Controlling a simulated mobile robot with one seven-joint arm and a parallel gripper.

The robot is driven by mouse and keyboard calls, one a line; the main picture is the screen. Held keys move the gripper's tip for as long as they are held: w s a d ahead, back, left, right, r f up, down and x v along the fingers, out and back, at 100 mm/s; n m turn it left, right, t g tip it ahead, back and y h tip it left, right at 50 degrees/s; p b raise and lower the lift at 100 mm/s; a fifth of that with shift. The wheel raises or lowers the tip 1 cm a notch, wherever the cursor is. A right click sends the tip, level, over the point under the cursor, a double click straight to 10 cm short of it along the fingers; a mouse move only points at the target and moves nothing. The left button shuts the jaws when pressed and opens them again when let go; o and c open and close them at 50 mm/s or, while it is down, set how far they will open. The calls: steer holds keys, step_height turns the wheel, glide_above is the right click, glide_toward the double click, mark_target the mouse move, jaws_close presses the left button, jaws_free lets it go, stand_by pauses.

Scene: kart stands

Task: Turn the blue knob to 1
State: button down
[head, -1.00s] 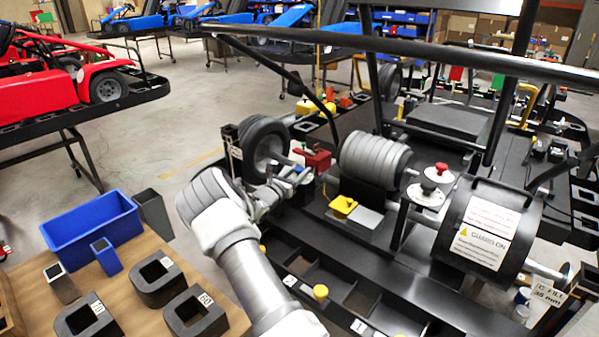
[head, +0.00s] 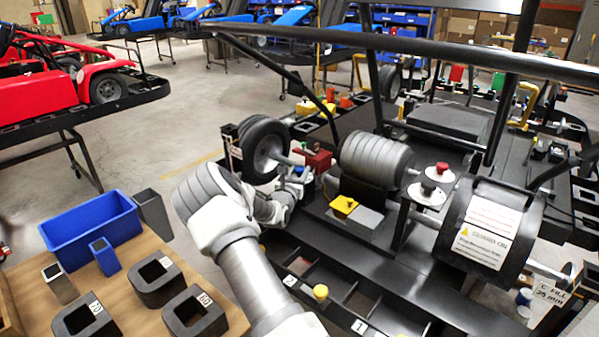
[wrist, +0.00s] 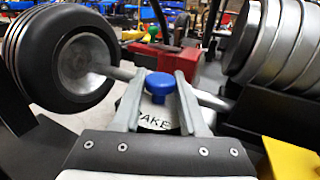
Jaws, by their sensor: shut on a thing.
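The blue knob (wrist: 160,84) stands upright on a pale plate (wrist: 158,122) in the wrist view. The plate carries dark lettering, of which "AKE" is readable; the fingers cover the rest. My gripper (wrist: 160,90) has one finger on each side of the knob and is shut on it. In the head view the blue knob (head: 299,170) is a small blue spot beside my gripper (head: 294,178), below a red block. I cannot make out a pointer or a 1 mark by the knob.
A black wheel (wrist: 62,55) is close on the left, and a ribbed grey cylinder (wrist: 275,45) on the right. A red block (wrist: 165,62) stands just behind the knob. A yellow block (wrist: 292,158) is at lower right. A black tube (head: 420,50) crosses above the stand.

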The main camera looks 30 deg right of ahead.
steer(key=shift+r, duration=0.1)
steer(key=shift+c, duration=2.2)
jaws_free()
steer(key=v, duration=1.7)
steer(key=shift+s+a, duration=0.15)
steer(key=shift+s, duration=0.05)
